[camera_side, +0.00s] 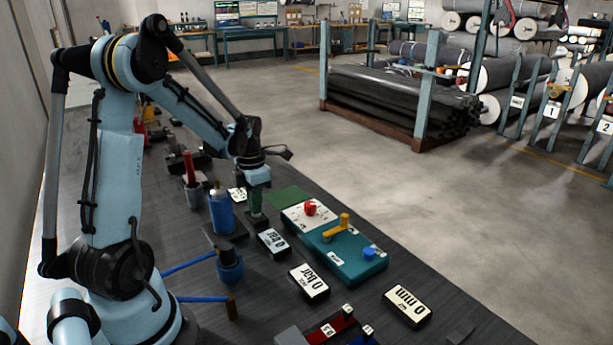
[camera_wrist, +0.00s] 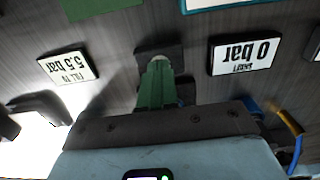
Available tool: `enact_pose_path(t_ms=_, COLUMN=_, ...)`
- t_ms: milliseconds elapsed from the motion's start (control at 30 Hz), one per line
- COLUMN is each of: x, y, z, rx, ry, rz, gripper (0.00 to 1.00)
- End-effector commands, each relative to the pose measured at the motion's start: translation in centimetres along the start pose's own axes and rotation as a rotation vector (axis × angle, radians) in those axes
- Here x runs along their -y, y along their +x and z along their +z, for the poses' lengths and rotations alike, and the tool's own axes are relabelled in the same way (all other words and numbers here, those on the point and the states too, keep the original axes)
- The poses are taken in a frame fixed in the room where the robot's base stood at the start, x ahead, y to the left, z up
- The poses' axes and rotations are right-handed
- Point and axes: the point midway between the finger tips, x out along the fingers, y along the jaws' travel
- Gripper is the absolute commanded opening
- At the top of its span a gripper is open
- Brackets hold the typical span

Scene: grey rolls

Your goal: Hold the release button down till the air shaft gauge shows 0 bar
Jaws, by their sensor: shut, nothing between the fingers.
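My gripper (camera_side: 257,208) points down with its green fingers shut, left of the teal control box (camera_side: 342,262). Its tips are at a small dark block (camera_side: 258,224), which also shows in the wrist view (camera_wrist: 172,52). The fingers hide the block's middle, so I cannot tell whether a button there is pressed. A white display reading 0 bar (camera_side: 272,242) stands beside the block; it is upside down in the wrist view (camera_wrist: 245,54). Another 0 bar display (camera_side: 310,282) stands nearer the camera.
A 5.5 bar plate (camera_side: 237,195) stands near the gripper. The teal box carries a yellow lever (camera_side: 338,228) and blue button (camera_side: 369,253); a red knob (camera_side: 310,208) sits on a white panel. A blue canister (camera_side: 221,212) and a 0 mm display (camera_side: 408,305) stand around.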

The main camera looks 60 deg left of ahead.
Motion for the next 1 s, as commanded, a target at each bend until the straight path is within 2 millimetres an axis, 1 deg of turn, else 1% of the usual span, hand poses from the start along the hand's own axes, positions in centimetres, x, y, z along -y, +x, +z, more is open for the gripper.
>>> enact_pose_path(t_ms=267, x=0.0, y=0.0, z=0.0, rx=0.0, ry=0.0, rz=0.0, gripper=0.0)
enact_pose_path(t_ms=367, x=0.0, y=-0.4, z=0.0, rx=0.0, ry=0.0, rz=0.0, gripper=0.0)
enact_pose_path(t_ms=900, x=0.0, y=-5.2, z=0.0, rx=0.0, ry=0.0, rz=0.0, gripper=0.0)
enact_pose_path(t_ms=1000, x=0.0, y=-5.8, z=0.0, rx=0.0, ry=0.0, rz=0.0, gripper=0.0)
